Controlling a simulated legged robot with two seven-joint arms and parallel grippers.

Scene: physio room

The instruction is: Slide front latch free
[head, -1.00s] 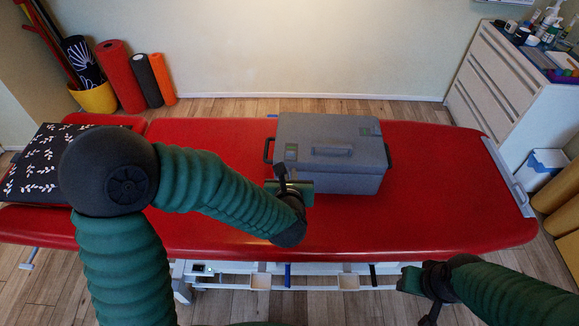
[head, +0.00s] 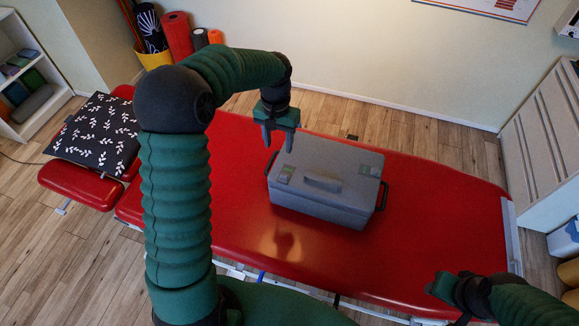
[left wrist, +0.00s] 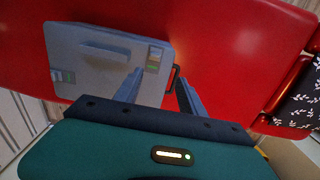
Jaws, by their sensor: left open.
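A grey lidded case (head: 322,208) sits on the red treatment table. Its lid has a moulded grip (head: 322,182) in the middle. One small green-and-grey latch (head: 285,174) is on the lid's left end and another latch (head: 370,171) is near its right end. The left-end latch also shows in the left wrist view (left wrist: 154,60). My left gripper (head: 277,147) is open and empty, pointing down above the case's far left corner, apart from the latches. My right gripper (head: 443,287) is at the table's near right edge, away from the case; its fingers are unclear.
The red table (head: 420,235) is clear around the case. A black leaf-patterned pillow (head: 97,132) lies at its left end. Black side handles (head: 383,196) stick out from the case's ends. A white drawer cabinet (head: 545,140) stands at the right.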

